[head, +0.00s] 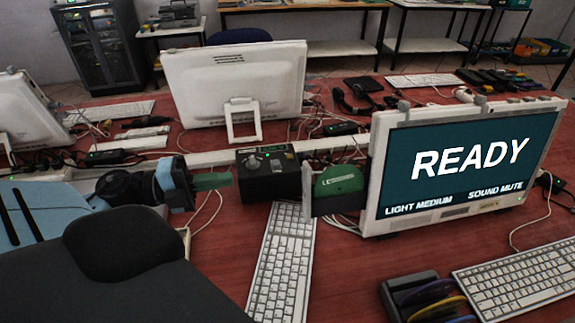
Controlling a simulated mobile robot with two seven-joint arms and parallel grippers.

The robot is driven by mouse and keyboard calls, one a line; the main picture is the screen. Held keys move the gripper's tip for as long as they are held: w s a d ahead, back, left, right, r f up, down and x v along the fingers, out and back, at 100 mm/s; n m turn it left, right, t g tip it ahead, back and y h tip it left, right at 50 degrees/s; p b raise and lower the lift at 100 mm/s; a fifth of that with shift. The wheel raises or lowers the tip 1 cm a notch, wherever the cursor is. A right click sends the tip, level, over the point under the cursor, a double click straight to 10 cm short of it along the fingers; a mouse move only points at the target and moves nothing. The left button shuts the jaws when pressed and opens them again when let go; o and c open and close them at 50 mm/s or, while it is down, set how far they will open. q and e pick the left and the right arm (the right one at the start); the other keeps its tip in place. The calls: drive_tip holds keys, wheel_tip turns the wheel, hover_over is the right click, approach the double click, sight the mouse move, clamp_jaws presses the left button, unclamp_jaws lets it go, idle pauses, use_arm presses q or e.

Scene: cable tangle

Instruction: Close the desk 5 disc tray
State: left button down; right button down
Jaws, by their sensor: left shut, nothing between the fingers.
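A disc tray (338,197) sticks out from the left side of the white monitor (375,170) whose screen reads READY. It carries a green disc or disc-like piece (338,178), and a pale upright front plate (307,190) stands at its left end. The tray is out. No desk number is readable. My left gripper (222,181) comes in from the left, with blue and black parts and green fingers. It is shut and empty, left of the tray and apart from it. My right gripper is not in view.
A black box (265,180) with a green light and knobs stands between my left gripper and the tray. A white keyboard (282,265) lies in front of it. Cables run behind on the red desk (370,262). A disc rack (395,290) stands at front right.

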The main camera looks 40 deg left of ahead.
use_arm(q)
drive_tip(key=shift+d, duration=0.1)
drive_tip(key=p, duration=0.1)
approach(304, 170)
drive_tip(key=x, duration=0.5)
drive_tip(key=shift+p+x, duration=0.4)
drive_tip(key=shift+x, duration=0.5)
drive_tip(key=shift+f, duration=0.1)
